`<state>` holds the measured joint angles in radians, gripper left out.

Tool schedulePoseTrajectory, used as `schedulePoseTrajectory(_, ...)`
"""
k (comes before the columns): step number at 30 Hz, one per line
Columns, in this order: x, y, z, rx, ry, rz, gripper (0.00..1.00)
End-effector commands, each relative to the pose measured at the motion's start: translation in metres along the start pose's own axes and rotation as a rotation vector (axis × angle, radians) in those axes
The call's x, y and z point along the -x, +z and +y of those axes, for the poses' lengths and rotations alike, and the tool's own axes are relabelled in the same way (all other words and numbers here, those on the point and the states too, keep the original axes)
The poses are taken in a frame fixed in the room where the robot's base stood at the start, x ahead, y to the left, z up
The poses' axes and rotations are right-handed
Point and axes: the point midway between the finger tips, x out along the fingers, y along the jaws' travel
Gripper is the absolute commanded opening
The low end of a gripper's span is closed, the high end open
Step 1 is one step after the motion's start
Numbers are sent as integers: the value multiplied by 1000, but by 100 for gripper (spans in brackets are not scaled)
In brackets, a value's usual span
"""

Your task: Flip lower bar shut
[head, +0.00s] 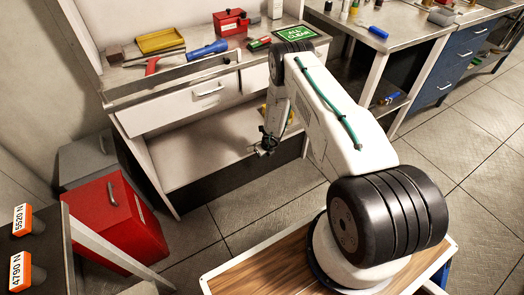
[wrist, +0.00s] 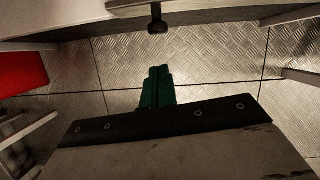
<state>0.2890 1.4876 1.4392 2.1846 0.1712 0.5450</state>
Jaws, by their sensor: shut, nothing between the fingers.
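My gripper (head: 264,150) hangs in front of the workbench, near the front edge of its lower shelf. In the wrist view its teal fingers (wrist: 158,86) are together, with nothing between them and floor behind them. A pale horizontal piece (wrist: 190,7) crosses the top of the wrist view, with a short black knob-like part (wrist: 157,20) sticking down from it. The fingertips are apart from that part in the picture. I cannot tell whether either piece is the lower bar, and no bar is clearly recognisable in the head view.
The workbench drawers (head: 180,108) are closed above the shelf (head: 215,155). A red box (head: 118,220) and a grey box (head: 88,160) stand on the floor at left. A yellow tray (head: 160,40) and blue flashlight (head: 207,50) lie on the worktop. Floor (head: 235,205) before the bench is clear.

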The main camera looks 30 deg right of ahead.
Motion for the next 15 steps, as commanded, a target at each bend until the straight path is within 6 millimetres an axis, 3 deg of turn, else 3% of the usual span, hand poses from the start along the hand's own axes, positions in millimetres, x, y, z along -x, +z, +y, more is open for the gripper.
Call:
schedulePoseTrajectory(6, 54, -3, -3, -7, -3, 3, 0)
schedulePoseTrajectory(15, 94, -5, 0, -6, -1, 7, 0)
